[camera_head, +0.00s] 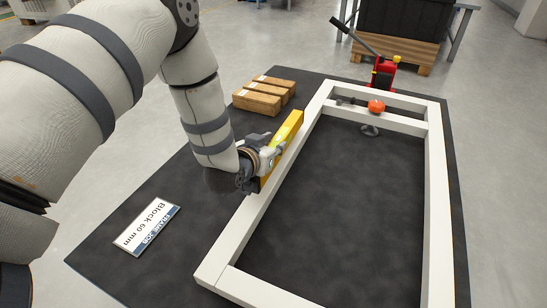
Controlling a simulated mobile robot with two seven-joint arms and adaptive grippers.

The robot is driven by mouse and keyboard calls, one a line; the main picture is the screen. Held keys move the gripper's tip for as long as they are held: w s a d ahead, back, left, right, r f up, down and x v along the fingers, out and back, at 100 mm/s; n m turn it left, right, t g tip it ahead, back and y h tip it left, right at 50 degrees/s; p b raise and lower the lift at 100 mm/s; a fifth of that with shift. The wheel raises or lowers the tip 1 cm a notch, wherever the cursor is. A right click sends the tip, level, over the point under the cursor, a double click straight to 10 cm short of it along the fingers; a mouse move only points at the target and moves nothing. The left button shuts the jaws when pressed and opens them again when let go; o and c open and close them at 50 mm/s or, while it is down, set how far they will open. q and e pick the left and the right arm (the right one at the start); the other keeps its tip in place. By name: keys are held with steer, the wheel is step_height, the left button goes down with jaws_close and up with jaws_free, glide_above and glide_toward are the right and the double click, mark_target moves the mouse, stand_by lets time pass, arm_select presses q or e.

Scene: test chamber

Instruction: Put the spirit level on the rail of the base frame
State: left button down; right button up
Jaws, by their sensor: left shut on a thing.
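The yellow spirit level (292,125) is in the camera_head view, lying lengthwise along the left rail of the white base frame (253,208). My left gripper (268,160) is shut on the spirit level near its closer end and hides part of it. I cannot tell whether the level touches the rail or is just above or beside it. My right gripper is not in view.
The frame lies on a dark mat (190,220). Several wooden blocks (257,102) and a "Block 60 mm" sign (147,228) are left of it. An orange round object (376,106) is at the far crossbar. A red jack (384,76) stands beyond.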

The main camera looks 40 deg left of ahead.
arm_select(q)
steer(key=shift+w+f+b, duration=0.1)
steer(key=shift+f+b, duration=0.25)
steer(key=shift+f, duration=1.2)
steer(key=shift+f, duration=0.2)
steer(key=c, duration=1.3)
jaws_free()
steer(key=shift+r, duration=0.1)
steer(key=shift+s+d+r, duration=0.15)
steer(key=shift+s+r, duration=0.1)
steer(key=shift+s, duration=0.1)
steer(key=p+v, duration=0.2)
steer(key=v, duration=0.9)
steer(key=shift+s+p, duration=0.25)
steer(key=shift+p, duration=0.1)
